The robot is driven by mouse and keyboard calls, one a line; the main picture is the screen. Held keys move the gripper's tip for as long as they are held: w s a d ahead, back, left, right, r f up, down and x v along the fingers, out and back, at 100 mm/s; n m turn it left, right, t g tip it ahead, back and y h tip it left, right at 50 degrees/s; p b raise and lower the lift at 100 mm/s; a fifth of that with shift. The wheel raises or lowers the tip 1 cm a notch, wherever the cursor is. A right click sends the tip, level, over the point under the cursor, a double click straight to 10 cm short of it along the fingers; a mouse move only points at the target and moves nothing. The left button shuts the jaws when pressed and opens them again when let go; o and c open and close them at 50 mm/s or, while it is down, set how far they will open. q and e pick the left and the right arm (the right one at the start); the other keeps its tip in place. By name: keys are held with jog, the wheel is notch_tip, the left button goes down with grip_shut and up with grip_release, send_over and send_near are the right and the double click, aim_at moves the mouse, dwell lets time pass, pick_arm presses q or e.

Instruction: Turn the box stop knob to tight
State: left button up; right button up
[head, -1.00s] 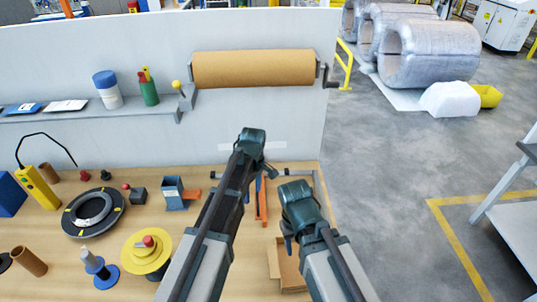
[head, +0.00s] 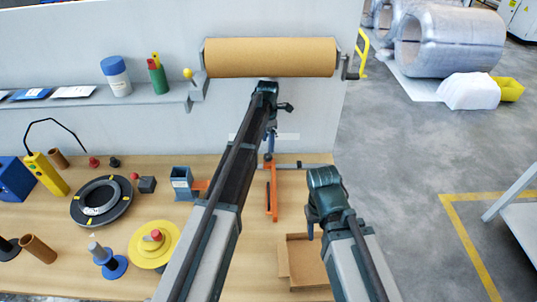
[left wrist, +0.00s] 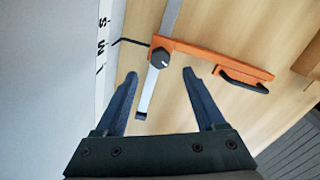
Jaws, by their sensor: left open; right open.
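The box stop is an orange bar (head: 272,200) on a grey rail (head: 310,165) at the back edge of the wooden table. In the left wrist view the orange bar (left wrist: 205,58) carries a round black knob (left wrist: 160,58) with a light pointer mark. My left gripper (left wrist: 160,74) is open, its fingertips either side of the knob in that picture; they appear apart from it. In the head view my left gripper (head: 269,155) hangs above the rail and hides the knob. My right gripper (head: 312,222) is open and empty, right of the bar.
An open cardboard box (head: 287,262) lies on the table by my right arm. A brown paper roll (head: 270,57) hangs on the wall above. A lettered white strip (left wrist: 103,45) is on the wall beside the knob. Reels and spools fill the table's left side.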

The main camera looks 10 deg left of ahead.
aim_at(268, 155)
pick_arm(q)
notch_tip(268, 155, down, 7)
jog(key=b, duration=0.6)
jog(key=shift+r, duration=0.1)
pick_arm(e)
notch_tip(268, 155, down, 7)
jog(key=shift+r, duration=0.15)
pick_arm(q)
jog(key=shift+r, duration=0.1)
jog(key=shift+c, duration=0.4)
grip_shut()
